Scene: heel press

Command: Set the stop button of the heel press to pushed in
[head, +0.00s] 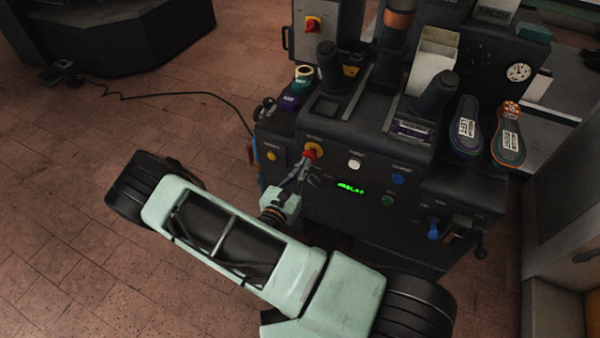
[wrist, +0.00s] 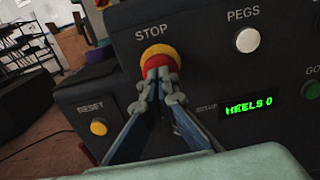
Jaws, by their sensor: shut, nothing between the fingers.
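The stop button (wrist: 158,56) is a red cap on a yellow collar on the front of the dark heel press (head: 330,210), under the label STOP. It also shows in the head view (head: 311,151). My gripper (wrist: 160,75) is shut with nothing between its fingers. Its fingertips lie in front of the red cap and hide its lower middle. They touch it or are very close; I cannot tell which. How far in the button sits cannot be told. In the head view my gripper (head: 303,172) reaches up to the button from below.
A white PEGS button (wrist: 247,40) is right of STOP, and a yellow RESET button (wrist: 98,127) is lower left. A green display (wrist: 249,107) reads HEELS 0. Shoe soles (head: 508,140) lie on the press's right side. Open tiled floor (head: 70,230) is at left.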

